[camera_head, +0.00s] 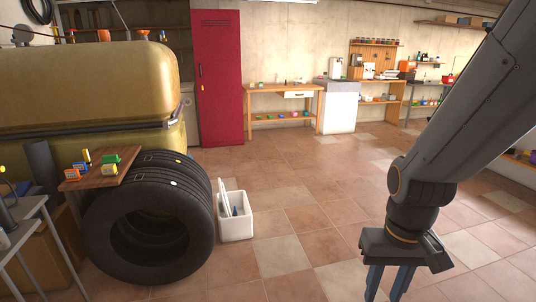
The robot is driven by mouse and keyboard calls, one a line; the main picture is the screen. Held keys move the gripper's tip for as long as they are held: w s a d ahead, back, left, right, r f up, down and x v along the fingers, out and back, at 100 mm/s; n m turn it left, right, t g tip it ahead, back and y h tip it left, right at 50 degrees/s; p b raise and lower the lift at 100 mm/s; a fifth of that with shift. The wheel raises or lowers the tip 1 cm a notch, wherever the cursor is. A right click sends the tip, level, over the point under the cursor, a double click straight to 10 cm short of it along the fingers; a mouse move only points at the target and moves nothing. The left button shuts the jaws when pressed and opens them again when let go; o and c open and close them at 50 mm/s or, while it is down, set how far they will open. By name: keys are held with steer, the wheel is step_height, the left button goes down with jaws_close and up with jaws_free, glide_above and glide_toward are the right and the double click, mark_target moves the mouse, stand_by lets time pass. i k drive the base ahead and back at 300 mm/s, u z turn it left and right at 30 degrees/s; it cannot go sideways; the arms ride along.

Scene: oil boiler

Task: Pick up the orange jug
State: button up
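A small orange container (72,175), probably the orange jug, stands at the left end of a wooden board (108,180) on the black tires. Small blue, yellow and green containers (110,160) stand beside it on the board. My gripper (387,290) is at the lower right, pointing down over the tiled floor, far to the right of the board. Its two blue fingers are apart with nothing seen between them. The fingertips are at the bottom edge of the picture.
Black tires (150,232) lean below the board, with a white bin (236,216) to their right. A big yellow tank (85,85) stands behind. A grey table (22,232) is at the left edge. The tiled floor (300,190) in the middle is clear.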

mark_target(104, 35)
steer(key=z, duration=0.25)
steer(key=i, duration=2)
steer(key=z, duration=0.25)
steer(key=i, duration=2.1)
steer(key=u, duration=0.2)
steer(key=i, duration=1.9)
steer(key=u, duration=1.05)
steer(key=i, duration=1)
steer(key=u, duration=1.9)
steer(key=i, duration=0.95)
steer(key=u, duration=0.5)
